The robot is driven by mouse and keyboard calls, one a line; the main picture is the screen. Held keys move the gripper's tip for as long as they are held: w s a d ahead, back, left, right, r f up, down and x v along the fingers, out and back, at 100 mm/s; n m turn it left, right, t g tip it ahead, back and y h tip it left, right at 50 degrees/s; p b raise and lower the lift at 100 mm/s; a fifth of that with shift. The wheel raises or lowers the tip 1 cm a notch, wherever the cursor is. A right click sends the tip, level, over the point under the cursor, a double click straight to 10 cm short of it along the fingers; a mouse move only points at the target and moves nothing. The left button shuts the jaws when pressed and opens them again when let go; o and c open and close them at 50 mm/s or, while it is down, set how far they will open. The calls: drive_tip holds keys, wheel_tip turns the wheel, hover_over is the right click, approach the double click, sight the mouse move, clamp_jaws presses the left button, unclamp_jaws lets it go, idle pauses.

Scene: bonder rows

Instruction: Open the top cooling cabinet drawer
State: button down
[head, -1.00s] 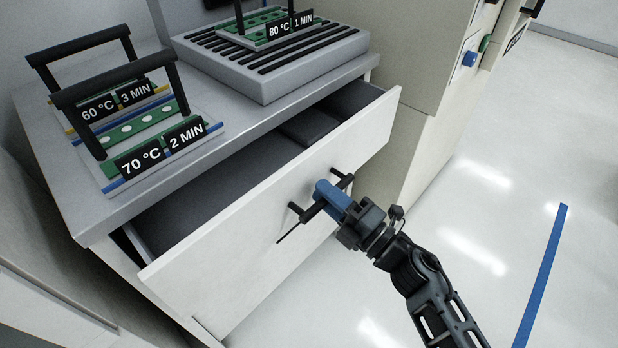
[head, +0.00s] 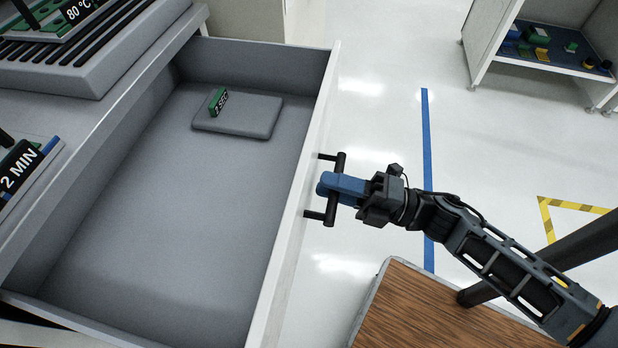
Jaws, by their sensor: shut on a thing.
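The top drawer of the cooling cabinet is pulled far out, and its white front panel (head: 296,215) runs down the middle of the head view. Its grey floor (head: 150,200) is in plain sight. On that floor lies a grey pad (head: 250,117) with a small green labelled block (head: 217,102) at its left end. The black bar handle (head: 333,212) sits on the outer face of the front panel. My gripper (head: 335,186) has blue fingers shut around the middle of this handle. My arm reaches in from the lower right.
The cabinet top (head: 110,125) at left carries a slatted grey rack (head: 75,75) and a "2 MIN" labelled carrier (head: 22,170). A wood-topped surface (head: 430,315) is at bottom right. A shelf unit (head: 545,62) with small parts stands at upper right. Floor with blue tape (head: 427,130) lies open between.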

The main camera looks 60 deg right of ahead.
drive_tip(key=shift+s+d, duration=0.25)
drive_tip(key=shift+s, duration=0.4)
drive_tip(key=c, duration=1.1)
unclamp_jaws()
drive_tip(key=v, duration=0.7)
drive_tip(key=shift+s+b, duration=0.35)
drive_tip(key=shift+d+f, duration=0.1)
drive_tip(key=shift+f, duration=0.05)
